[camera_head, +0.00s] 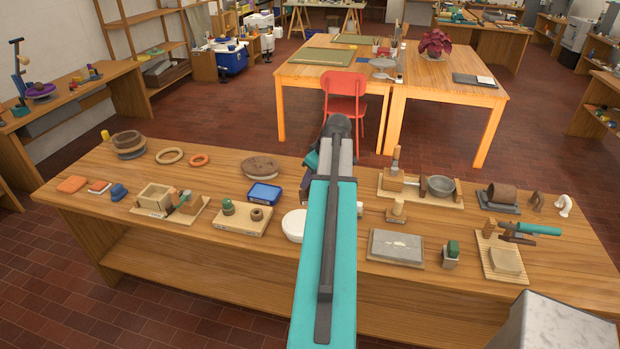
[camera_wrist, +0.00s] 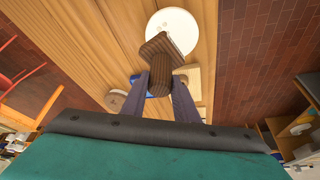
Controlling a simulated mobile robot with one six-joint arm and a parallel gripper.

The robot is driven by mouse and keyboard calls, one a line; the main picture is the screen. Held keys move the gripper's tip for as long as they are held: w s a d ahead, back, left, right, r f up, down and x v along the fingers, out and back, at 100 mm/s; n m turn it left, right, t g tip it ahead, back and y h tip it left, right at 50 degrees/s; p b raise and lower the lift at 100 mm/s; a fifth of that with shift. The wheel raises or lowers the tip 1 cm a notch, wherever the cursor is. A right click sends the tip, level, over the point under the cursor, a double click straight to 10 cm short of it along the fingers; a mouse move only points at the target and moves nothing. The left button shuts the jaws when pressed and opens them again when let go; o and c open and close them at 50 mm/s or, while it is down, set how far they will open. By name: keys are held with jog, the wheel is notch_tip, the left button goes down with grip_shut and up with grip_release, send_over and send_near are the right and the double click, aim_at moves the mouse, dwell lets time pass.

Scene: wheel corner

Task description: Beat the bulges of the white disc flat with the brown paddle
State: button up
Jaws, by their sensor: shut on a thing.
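The white disc (camera_head: 294,225) lies on the near side of the long wooden table, partly hidden behind my arm in the head view. In the wrist view the disc (camera_wrist: 178,30) is pale and round, and its lower left part is covered by the brown paddle (camera_wrist: 160,44). My gripper (camera_wrist: 159,82) is shut on the paddle's handle, with a finger on each side. The paddle's flat head reaches over the disc; I cannot tell whether they touch.
Left of the disc are a blue tray (camera_head: 264,194) and a board with small pieces (camera_head: 240,226). Right of my arm are a grey slab (camera_head: 396,246), a small wooden stamp (camera_head: 397,210) and a board with a grey bowl (camera_head: 441,186). A round brown disc (camera_head: 260,168) lies farther back.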

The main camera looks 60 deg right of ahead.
jog(key=shift+f, duration=0.1)
dwell(0.4)
jog(key=shift+f+b, duration=1.05)
jog(key=shift+f, duration=1.1)
notch_tip(320, 180, down, 5)
jog(key=b, duration=0.3)
jog(key=shift+f+b, duration=0.2)
jog(key=shift+b, duration=0.1)
grip_shut()
jog(key=shift+r, duration=0.1)
jog(key=shift+r+p, duration=1)
jog(key=shift+r, duration=0.95)
jog(key=shift+r+p, duration=0.3)
jog(key=shift+r, duration=0.4)
